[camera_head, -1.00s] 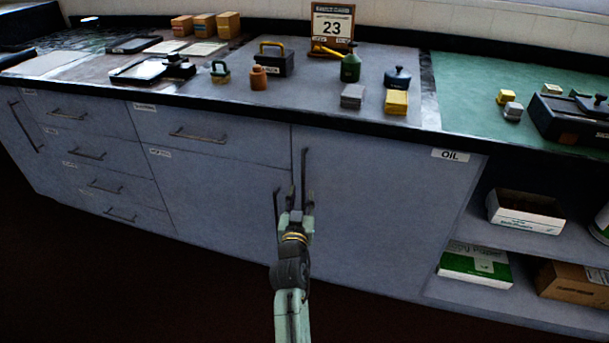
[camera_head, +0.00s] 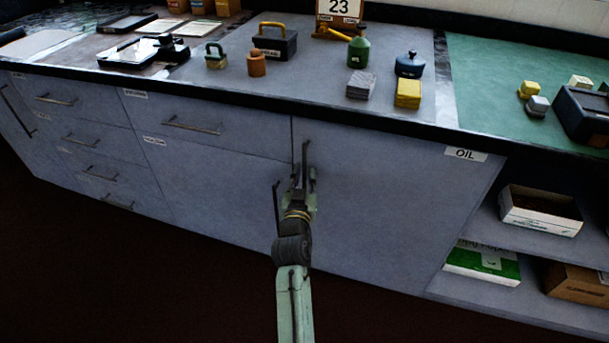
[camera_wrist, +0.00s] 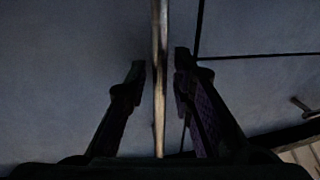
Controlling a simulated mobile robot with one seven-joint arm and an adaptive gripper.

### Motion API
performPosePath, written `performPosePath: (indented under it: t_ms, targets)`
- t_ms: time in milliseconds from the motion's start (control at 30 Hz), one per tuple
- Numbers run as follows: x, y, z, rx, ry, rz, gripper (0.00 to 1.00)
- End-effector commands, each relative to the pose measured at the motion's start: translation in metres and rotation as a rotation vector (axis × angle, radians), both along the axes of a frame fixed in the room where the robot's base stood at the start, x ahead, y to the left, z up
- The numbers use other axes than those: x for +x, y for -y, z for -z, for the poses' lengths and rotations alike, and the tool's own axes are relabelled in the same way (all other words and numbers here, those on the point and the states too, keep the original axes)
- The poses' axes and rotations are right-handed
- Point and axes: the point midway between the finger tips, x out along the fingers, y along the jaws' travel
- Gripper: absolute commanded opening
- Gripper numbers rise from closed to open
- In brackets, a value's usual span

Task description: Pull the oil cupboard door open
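The oil cupboard door (camera_head: 390,205) is a flat grey-blue panel with an "OIL" label (camera_head: 465,154) at its upper right. It looks shut, flush with the front. Its upright bar handle (camera_head: 304,158) is near the door's left edge. My gripper (camera_head: 304,182) is at this handle, its fingers partly overlapping it. In the wrist view, the handle bar (camera_wrist: 159,75) runs between the two fingers of my gripper (camera_wrist: 160,72). The fingers are open, with a gap visible on each side of the bar.
Another upright handle (camera_head: 276,207) stands just left of my gripper, on the neighbouring door (camera_head: 215,190). The worktop (camera_head: 300,85) above carries bottles, blocks and a toolbox. Open shelves with boxes (camera_head: 540,210) are at the right. The floor in front is clear.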

Motion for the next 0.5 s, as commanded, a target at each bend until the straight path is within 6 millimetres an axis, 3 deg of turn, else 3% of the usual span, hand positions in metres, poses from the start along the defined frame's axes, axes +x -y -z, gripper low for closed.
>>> performPosePath:
  t_ms: [300, 500]
  targets:
    - [0.0002, 0.0002, -0.0001, 0.0, 0.0, 0.0, 0.0]
    - [0.0002, 0.0002, -0.0002, 0.0, 0.0, 0.0, 0.0]
